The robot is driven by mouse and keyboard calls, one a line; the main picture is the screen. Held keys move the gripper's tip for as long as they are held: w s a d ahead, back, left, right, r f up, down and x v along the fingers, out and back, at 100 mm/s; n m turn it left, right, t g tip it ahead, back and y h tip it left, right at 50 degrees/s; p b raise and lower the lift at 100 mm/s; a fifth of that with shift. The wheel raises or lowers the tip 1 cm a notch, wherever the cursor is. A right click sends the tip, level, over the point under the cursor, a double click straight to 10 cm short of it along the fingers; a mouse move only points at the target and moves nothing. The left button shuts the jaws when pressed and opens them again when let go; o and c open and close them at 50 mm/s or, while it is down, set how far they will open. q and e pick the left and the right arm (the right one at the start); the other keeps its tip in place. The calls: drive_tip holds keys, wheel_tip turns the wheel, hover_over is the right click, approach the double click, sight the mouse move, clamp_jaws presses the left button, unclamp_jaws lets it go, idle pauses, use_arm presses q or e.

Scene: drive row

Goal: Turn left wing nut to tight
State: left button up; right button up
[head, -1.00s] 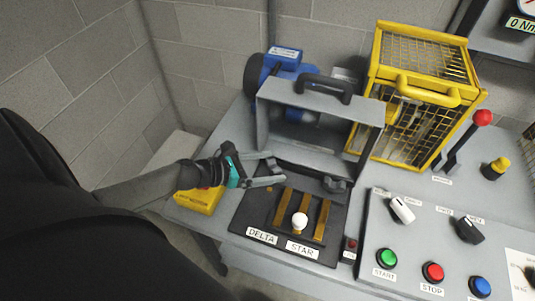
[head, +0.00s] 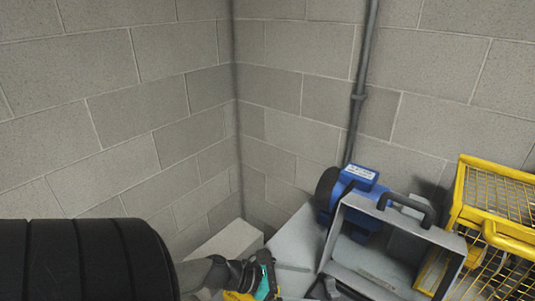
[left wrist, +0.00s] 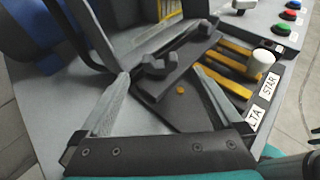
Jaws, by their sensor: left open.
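My left gripper (left wrist: 162,76) is open in the left wrist view, its two grey fingers spread. The left wing nut (left wrist: 156,66), dark grey with two lobes, sits on a dark bar between and just beyond the fingertips. I see no contact. A second dark wing nut (left wrist: 208,27) is at the bar's far end. In the head view my left gripper (head: 290,282) is at the bottom edge, partly cut off, and the wing nuts cannot be made out clearly. My right gripper is not in view.
A grey open cover (head: 345,240) with a black handle stands beside the gripper, a blue motor (head: 352,190) behind it. A yellow cage (head: 495,205) is at the right. A white-knobbed lever (left wrist: 261,62) stands on brass strips near the STAR label.

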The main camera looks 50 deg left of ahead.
use_arm(q)
drive_tip(key=p+v, duration=0.1)
drive_tip(key=v, duration=0.8)
drive_tip(key=shift+s+a, duration=0.1)
drive_tip(key=shift+s, duration=0.1)
